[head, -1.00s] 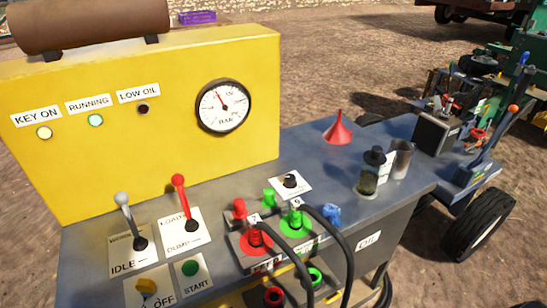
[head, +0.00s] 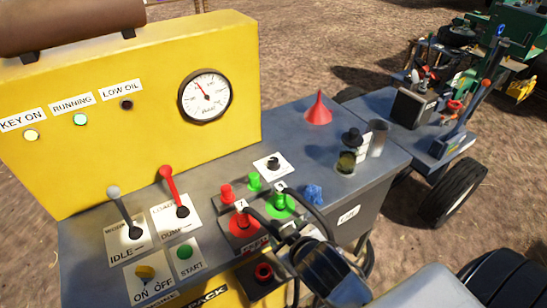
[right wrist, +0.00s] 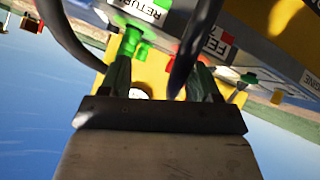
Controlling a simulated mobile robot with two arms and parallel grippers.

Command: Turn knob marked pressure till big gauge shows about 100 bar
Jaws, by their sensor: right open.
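A small black knob (head: 273,163) sits on a white plate behind the hose couplings in the head view; its lettering is too small to read, so I cannot confirm it is the pressure knob. The big round gauge (head: 206,96) is on the yellow panel, its needle pointing up and slightly left; its numbers are not legible. My right gripper (head: 286,236) is low at the front right, by the black hoses and short of the knob. In the right wrist view its two fingers (right wrist: 161,80) are apart, with a dark hose partly crossing between them. My left gripper is not in view.
Red (head: 243,222) and green (head: 281,203) hose couplings with black hoses lie between my right gripper and the knob. Two levers (head: 174,192) are at left.

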